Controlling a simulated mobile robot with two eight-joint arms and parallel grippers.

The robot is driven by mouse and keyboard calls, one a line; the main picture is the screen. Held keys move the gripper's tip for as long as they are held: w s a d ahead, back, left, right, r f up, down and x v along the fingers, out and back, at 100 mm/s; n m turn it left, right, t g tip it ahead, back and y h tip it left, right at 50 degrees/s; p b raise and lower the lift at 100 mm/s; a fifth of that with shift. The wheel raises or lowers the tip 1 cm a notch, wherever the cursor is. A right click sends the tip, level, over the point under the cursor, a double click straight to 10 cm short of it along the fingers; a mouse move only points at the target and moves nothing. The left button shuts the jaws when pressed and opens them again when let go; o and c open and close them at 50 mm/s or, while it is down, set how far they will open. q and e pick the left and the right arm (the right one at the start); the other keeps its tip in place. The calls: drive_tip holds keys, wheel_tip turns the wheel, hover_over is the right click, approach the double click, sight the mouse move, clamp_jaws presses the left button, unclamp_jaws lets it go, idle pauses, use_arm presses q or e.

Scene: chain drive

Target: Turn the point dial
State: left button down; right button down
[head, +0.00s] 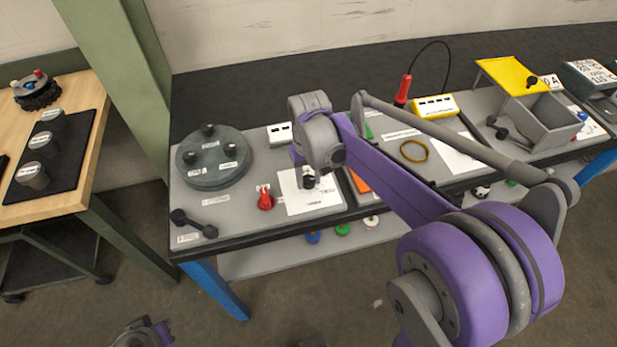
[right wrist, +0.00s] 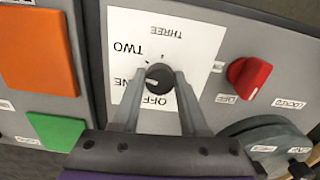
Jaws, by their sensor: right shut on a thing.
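The point dial is a round black knob (right wrist: 159,77) on a white card (right wrist: 195,40) marked OFF, TWO and THREE, with another label, probably ONE, partly covered by a finger. My right gripper (right wrist: 158,88) has a finger on each side of the knob and is shut on it. In the head view the card (head: 318,200) lies on the grey bench and my right gripper (head: 308,176) is over its upper part, with the dark knob just below. I cannot tell which mark the knob points to. My left gripper (head: 147,333) shows only in part at the bottom left, apart from the bench.
A red switch (head: 265,199) sits just left of the card, and a round grey disc (head: 213,160) with black knobs behind it. Orange (right wrist: 38,50) and green (right wrist: 57,131) plates lie on the card's other side. A black-ended handle (head: 194,223) is at the front left.

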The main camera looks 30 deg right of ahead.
sight(309, 179)
drive_tip(key=n, duration=0.4)
drive_tip(key=shift+n, duration=0.3)
drive_tip(key=shift+d+n, duration=0.1)
drive_tip(key=shift+n, duration=1.8)
drive_tip(key=shift+c, duration=2.2)
unclamp_jaws()
drive_tip(key=shift+r, duration=0.1)
wheel_tip(309, 179, up, 11)
drive_tip(key=shift+p, duration=0.35)
